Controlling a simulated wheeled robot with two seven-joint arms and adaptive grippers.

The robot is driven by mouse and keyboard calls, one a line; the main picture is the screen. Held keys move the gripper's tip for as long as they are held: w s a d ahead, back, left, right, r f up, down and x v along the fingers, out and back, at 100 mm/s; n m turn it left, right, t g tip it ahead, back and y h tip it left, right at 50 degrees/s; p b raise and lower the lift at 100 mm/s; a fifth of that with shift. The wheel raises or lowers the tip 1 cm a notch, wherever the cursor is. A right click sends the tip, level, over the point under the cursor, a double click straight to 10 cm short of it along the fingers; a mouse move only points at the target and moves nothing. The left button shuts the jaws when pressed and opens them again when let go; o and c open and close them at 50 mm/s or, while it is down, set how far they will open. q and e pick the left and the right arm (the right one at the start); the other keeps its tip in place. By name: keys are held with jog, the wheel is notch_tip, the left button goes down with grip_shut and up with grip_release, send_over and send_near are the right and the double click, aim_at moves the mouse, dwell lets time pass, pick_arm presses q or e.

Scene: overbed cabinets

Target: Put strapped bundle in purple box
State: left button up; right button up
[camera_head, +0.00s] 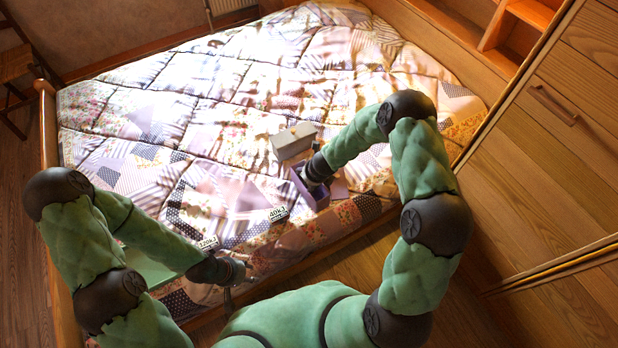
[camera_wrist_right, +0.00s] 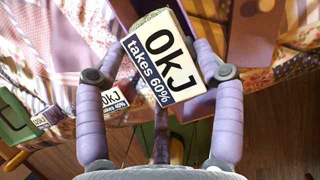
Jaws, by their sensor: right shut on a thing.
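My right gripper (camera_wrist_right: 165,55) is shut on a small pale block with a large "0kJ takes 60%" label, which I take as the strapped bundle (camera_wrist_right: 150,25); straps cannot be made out. In the head view this gripper (camera_head: 314,174) is at the open purple box (camera_head: 318,199), over or inside its opening, and hides the bundle. Purple walls of the box (camera_wrist_right: 257,30) show at the top right of the wrist view. My left gripper (camera_head: 232,271) is low near the bed's front edge; its fingers are too unclear to read.
A pale box-shaped thing (camera_head: 292,143) stands behind the purple box. A "40kJ" label (camera_head: 278,213) and a "120kJ" label (camera_head: 208,242) are on the bed near the front. A green container (camera_head: 150,271) is beside my left arm.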

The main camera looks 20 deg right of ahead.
jog(key=shift+s+f, duration=0.35)
jog(key=o, duration=1.3)
jog(key=shift+w, duration=0.1)
jog(key=shift+c, duration=0.2)
jog(key=shift+w+r, duration=0.1)
jog(key=shift+r, duration=0.15)
jog(key=shift+d+r, duration=0.1)
jog(key=shift+r, duration=0.15)
jog(key=v, duration=1.1)
jog(key=shift+s, duration=0.25)
